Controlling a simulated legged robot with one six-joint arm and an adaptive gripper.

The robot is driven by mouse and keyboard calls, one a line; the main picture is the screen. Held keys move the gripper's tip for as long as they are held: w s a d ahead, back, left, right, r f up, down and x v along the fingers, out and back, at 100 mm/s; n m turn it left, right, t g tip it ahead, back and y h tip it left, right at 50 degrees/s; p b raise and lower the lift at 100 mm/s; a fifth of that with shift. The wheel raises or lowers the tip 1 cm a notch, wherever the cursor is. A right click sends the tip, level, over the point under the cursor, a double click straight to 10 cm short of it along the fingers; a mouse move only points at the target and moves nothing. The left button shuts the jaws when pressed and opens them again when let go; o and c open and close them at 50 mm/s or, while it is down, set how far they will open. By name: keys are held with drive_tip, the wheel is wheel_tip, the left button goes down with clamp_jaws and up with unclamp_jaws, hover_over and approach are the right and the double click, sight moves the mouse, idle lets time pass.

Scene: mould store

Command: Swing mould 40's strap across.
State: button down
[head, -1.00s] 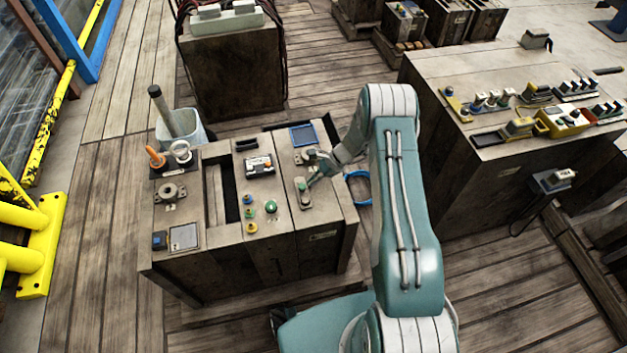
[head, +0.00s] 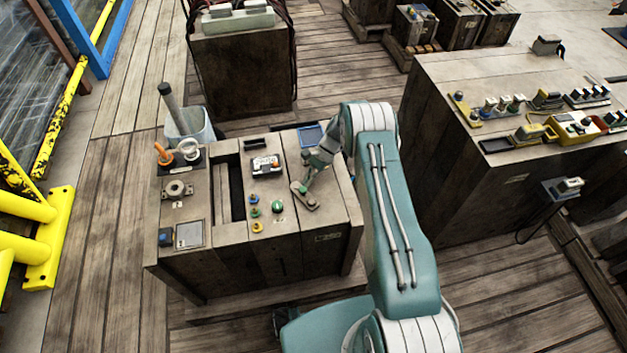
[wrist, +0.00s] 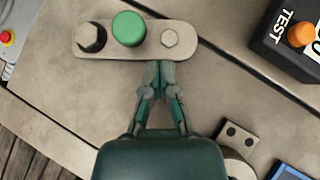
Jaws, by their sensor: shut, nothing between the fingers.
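A grey metal strap (head: 312,205) lies flat on top of the wooden mould block (head: 325,215). In the wrist view the strap (wrist: 190,53) carries a dark bolt (wrist: 90,37) at its left end, a green knob (wrist: 128,29) near the middle and a hex bolt (wrist: 170,38) at its right end. My gripper (wrist: 160,68) is shut and empty. Its fingertips are at the strap's lower edge, between the knob and the hex bolt; I cannot tell whether they touch. In the head view my gripper (head: 308,180) comes in from the strap's right side. I cannot read the mould's number.
A black TEST box with an orange button (wrist: 301,35) stands beyond the seam; a plate with two holes (wrist: 238,134) is near my gripper. Small coloured knobs (head: 254,199) stand left of the strap. A second bench (head: 435,80) with several devices is at the right.

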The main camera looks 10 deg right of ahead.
sight(290, 203)
drive_tip(key=a+n+g+h, duration=0.1)
drive_tip(key=a+n, duration=0.1)
drive_tip(key=n, duration=0.1)
drive_tip(key=shift+s+g, duration=0.1)
drive_tip(key=shift+g, duration=0.3)
drive_tip(key=a+n+h, duration=0.1)
drive_tip(key=n+g+h, duration=0.1)
drive_tip(key=shift+s+a+n, duration=0.3)
drive_tip(key=shift+a, duration=0.1)
drive_tip(key=n+h, duration=0.1)
drive_tip(key=s+a+n+g+h, duration=0.1)
drive_tip(key=shift+a+n, duration=0.25)
drive_tip(key=shift+n, duration=0.05)
drive_tip(key=shift+s+a+n+h, duration=0.45)
drive_tip(key=shift+n+h, duration=0.3)
drive_tip(key=shift+n, duration=0.2)
drive_tip(key=shift+s+a+n+h, duration=0.3)
drive_tip(key=shift+s+n+h, duration=0.15)
drive_tip(key=shift+n+h, duration=0.4)
drive_tip(key=v, duration=0.6)
drive_tip(key=shift+w+f, duration=0.1)
drive_tip(key=shift+w, duration=0.15)
drive_tip(key=shift+w+r, duration=0.4)
drive_tip(key=shift+r, duration=0.05)
